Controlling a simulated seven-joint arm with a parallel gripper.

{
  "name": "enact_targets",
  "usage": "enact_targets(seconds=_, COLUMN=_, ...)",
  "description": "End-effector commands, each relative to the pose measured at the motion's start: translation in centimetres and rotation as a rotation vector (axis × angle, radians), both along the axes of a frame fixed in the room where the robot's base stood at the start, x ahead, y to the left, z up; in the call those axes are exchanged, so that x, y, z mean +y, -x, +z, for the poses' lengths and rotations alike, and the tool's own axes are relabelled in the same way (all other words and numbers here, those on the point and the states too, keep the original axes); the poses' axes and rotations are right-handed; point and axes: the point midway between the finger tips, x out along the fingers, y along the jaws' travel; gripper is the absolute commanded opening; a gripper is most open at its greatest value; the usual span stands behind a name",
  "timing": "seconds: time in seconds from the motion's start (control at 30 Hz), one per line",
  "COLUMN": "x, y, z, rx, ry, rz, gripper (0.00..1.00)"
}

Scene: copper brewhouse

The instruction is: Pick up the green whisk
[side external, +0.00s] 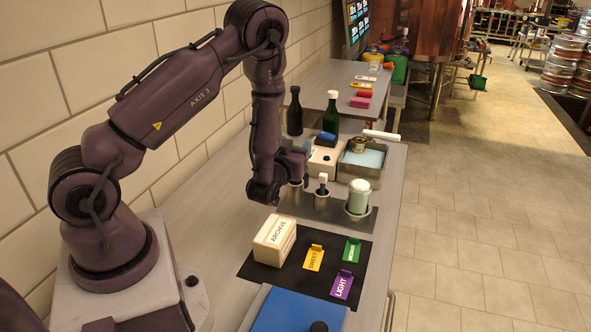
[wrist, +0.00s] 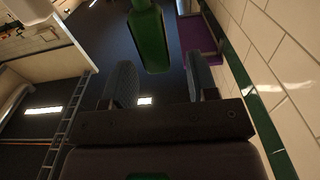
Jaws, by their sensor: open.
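I cannot make out a green whisk for certain in either view. In the wrist view, a smooth green object (wrist: 149,40) hangs in from the top edge, just beyond and between the fingers of my gripper (wrist: 160,68). Its far part is cut off, so I cannot tell whether it is a bottle or a handle. The fingers are apart with nothing between them. In the side view, my gripper (side external: 295,158) is low over the bench, facing the back, its fingertips mostly hidden.
A dark green bottle (side external: 331,114) and a black bottle (side external: 294,112) stand behind. A metal tray (side external: 345,168), metal cups and a pale green jar (side external: 358,194) are to the right. The archive box (side external: 273,240) and label cards lie on a black mat (side external: 300,282) in front. The tiled wall is left.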

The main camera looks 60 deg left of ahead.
Motion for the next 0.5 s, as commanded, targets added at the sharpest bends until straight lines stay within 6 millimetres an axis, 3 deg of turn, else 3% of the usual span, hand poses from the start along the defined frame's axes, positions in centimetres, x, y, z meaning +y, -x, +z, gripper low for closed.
enact_targets(seconds=0.13, x=0.1, y=0.0, z=-2.7, rx=0.001, ry=0.001, rz=0.0, gripper=0.53)
enact_targets(seconds=0.3, x=1.8, y=-1.8, z=-2.2, rx=-0.004, ry=0.0, rz=0.001, gripper=0.53)
enact_targets(seconds=0.5, x=2.2, y=-2.1, z=-2.2, rx=-0.001, ry=0.001, rz=0.0, gripper=0.53)
